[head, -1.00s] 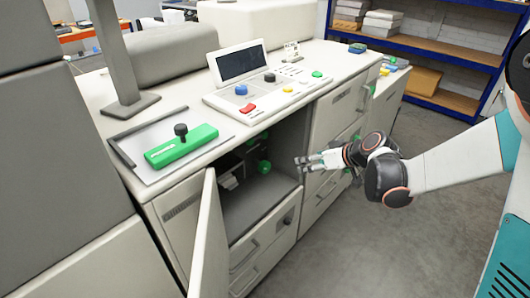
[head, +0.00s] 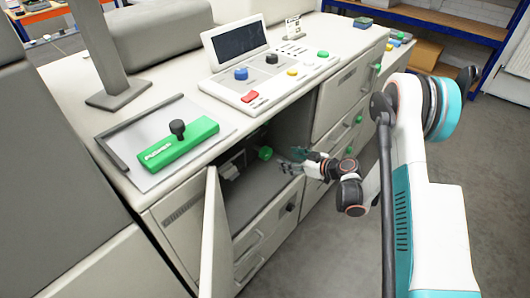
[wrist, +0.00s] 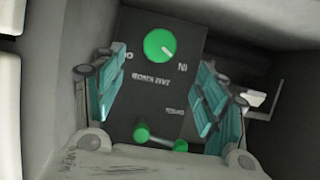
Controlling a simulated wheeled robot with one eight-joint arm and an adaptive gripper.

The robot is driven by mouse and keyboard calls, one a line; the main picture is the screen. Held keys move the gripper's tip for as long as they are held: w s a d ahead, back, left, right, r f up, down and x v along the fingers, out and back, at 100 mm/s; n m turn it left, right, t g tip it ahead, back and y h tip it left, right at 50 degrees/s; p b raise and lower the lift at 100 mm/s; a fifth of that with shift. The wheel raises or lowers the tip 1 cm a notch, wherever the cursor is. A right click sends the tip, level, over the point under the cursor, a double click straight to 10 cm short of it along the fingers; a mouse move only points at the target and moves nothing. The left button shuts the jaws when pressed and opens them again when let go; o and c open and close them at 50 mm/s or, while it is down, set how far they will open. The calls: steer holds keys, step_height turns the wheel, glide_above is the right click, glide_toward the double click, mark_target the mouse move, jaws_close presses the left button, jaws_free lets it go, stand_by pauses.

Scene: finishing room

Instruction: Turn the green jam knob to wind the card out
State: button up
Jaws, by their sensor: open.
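A round green knob (wrist: 160,45) with a pale pointer mark sits on a dark panel (wrist: 188,60) inside the machine's open compartment. Below it is a short bar with green ends (wrist: 160,140). The lettering is too blurred to read surely. In the head view one green round part (head: 265,153) shows in the compartment; I cannot tell which of these it is. My gripper (head: 291,162) is at the compartment's opening, right of that green part. In the wrist view my gripper (wrist: 161,93) is open and empty, its teal pads apart, facing the panel below the knob. No card is clearly visible.
The open cabinet door (head: 212,235) stands at the left of the opening. The compartment's walls are close around my gripper. A pale part (wrist: 255,97) juts out at its right. Above is the worktop with a control console (head: 270,75) and a green block (head: 178,143).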

mark_target(269, 154)
steer(key=b+x, duration=0.2)
steer(key=x, duration=1.1)
steer(key=shift+w+a+f, duration=0.15)
steer(key=shift+c, duration=0.5)
steer(key=c, duration=0.9)
